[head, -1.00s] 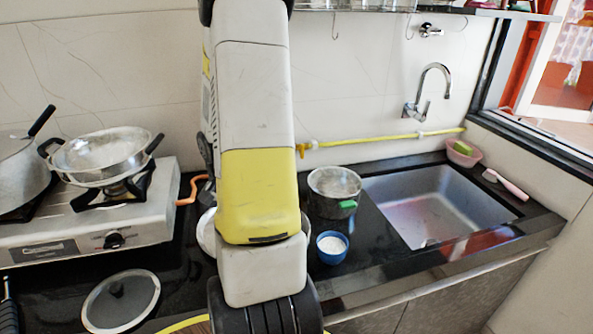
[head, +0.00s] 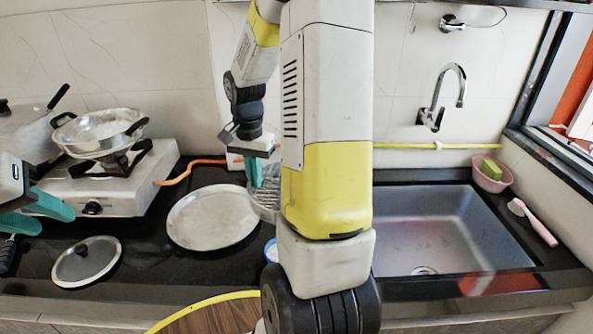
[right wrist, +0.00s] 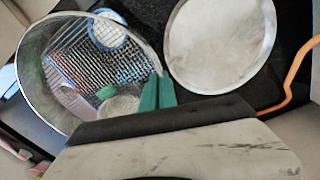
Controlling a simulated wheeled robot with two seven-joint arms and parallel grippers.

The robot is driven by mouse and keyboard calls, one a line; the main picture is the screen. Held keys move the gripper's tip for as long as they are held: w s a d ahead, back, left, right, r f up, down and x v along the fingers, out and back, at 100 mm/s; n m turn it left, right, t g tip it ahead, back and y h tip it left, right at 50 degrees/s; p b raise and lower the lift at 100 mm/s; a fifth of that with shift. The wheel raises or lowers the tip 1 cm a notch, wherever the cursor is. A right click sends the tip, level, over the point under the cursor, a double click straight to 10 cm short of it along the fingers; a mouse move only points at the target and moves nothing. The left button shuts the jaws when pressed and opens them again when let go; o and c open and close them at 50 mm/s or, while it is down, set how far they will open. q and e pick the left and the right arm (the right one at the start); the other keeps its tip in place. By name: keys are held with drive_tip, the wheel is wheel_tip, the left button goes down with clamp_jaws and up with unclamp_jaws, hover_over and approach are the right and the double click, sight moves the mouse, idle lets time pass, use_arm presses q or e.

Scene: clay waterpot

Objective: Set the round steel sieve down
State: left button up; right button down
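The round steel sieve (head: 267,197) hangs at my right gripper (head: 259,172), above the counter, partly hidden behind my right arm in the head view. In the right wrist view, the teal fingers (right wrist: 157,92) are shut on the rim of the sieve (right wrist: 128,65), and its mesh is tilted. A round steel plate (head: 213,217) lies flat on the counter just left of the sieve; it also shows in the right wrist view (right wrist: 220,45). My left gripper (head: 42,212) is at the far left, open and empty, its two teal fingers apart.
A blue bowl (right wrist: 107,33) with white contents shows beneath the sieve's mesh. A glass lid (head: 87,260) lies at the front left. The stove (head: 130,190) carries a steel pan (head: 98,132). An orange hose (head: 185,168) runs behind the plate. The sink (head: 450,230) is at right.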

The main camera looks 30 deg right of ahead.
drive_tip(key=w+d+f, duration=0.2)
drive_tip(key=w+d, duration=0.2)
drive_tip(key=d, duration=0.2)
drive_tip(key=w+d+f, duration=0.3)
drive_tip(key=w+d, duration=0.1)
drive_tip(key=d, duration=0.3)
drive_tip(key=shift+w, duration=0.35)
drive_tip(key=shift+f, duration=0.55)
drive_tip(key=c, duration=1.7)
unclamp_jaws()
drive_tip(key=shift+r, duration=0.1)
